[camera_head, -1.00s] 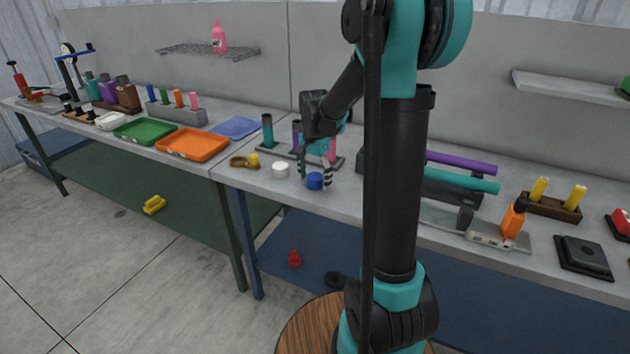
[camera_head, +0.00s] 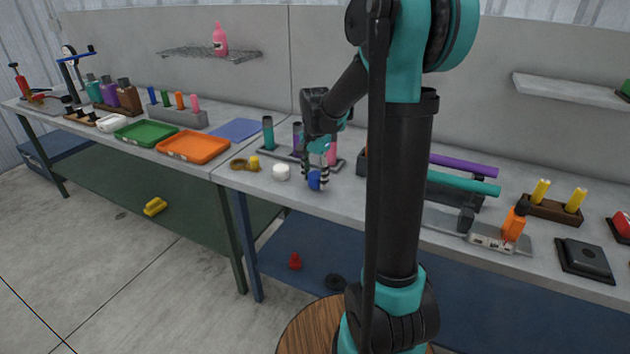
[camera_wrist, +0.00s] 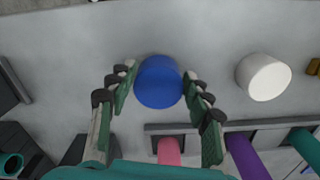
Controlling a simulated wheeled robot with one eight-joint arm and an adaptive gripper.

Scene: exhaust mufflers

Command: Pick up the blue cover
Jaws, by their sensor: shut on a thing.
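The blue cover (camera_head: 315,181) is a short blue cylinder at the front part of the grey workbench (camera_head: 350,207). My gripper (camera_head: 315,179) points down over it with a finger on either side and is shut on it. In the wrist view the blue cover (camera_wrist: 159,82) sits between the two padded fingers of my gripper (camera_wrist: 158,88). Whether its underside touches the bench is hard to tell.
A white cylinder (camera_head: 281,172) stands left of the blue cover, with a yellow piece (camera_head: 254,162) beyond it. Behind is a rack with a pink cylinder (camera_wrist: 169,150) and a purple one (camera_wrist: 240,155). My arm hides part of the bench.

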